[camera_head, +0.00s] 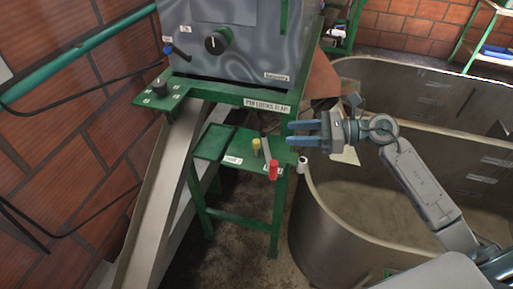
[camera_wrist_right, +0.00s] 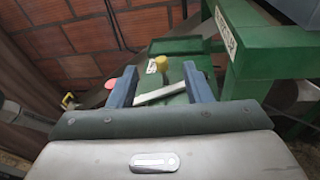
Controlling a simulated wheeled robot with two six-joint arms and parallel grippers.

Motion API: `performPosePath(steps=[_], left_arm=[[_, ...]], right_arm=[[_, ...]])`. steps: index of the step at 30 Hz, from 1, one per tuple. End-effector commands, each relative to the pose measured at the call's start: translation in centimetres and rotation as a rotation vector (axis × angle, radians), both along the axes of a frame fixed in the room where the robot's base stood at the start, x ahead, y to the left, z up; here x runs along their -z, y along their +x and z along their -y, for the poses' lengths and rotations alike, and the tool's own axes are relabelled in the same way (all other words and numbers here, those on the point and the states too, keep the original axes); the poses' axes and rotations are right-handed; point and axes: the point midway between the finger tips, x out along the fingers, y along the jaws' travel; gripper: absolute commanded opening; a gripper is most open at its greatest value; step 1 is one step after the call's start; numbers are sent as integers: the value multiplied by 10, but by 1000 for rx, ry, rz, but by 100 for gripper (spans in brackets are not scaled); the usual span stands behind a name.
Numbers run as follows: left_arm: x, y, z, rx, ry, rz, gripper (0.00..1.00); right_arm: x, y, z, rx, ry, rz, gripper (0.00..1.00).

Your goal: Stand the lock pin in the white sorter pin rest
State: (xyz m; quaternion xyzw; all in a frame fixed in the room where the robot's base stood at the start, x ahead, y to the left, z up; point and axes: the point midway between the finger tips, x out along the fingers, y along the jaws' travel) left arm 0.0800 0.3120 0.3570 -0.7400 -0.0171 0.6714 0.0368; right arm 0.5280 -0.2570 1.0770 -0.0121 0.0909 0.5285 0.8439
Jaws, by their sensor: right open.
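A pin-like piece with a red end (camera_head: 273,170) and a pale grey rod (camera_head: 266,148), seemingly the lock pin, lies at the right of the small green stand. In the right wrist view its rod (camera_wrist_right: 160,93) crosses the space between my fingers, and a pinkish-red end (camera_wrist_right: 110,83) shows beyond the left finger. My right gripper (camera_head: 289,133) is open and empty, above and right of the rod; it also shows in the right wrist view (camera_wrist_right: 160,86). A small white cylinder with a dark top (camera_head: 302,164) is beside the stand; I cannot tell whether it is the white pin rest. My left gripper is not in view.
A yellow-topped piece (camera_head: 256,147) stands by the rod on the green stand (camera_head: 230,178). A grey machine on a green frame marked "PIN LOCKS FLAP" (camera_head: 268,106) rises behind. A slanted chute (camera_head: 160,190) is left; a large tank (camera_head: 335,200) is right, its rim near the stand.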

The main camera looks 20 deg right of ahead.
Motion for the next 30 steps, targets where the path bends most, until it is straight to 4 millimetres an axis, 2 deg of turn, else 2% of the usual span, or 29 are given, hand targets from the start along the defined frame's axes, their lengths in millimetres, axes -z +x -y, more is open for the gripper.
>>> performPosePath(steps=[3, 7, 18, 26, 30], left_arm=[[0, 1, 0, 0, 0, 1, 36], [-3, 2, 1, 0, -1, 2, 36], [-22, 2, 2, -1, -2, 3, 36], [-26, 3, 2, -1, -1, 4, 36], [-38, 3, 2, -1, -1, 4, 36]], right_arm=[[9, -1, 10, -49, -116, 13, 45], [13, 0, 9, -66, -154, 17, 45], [24, 15, -28, -66, -148, 15, 45], [29, 19, -38, -66, -151, 13, 45], [30, 23, -48, -65, -148, 12, 45]])
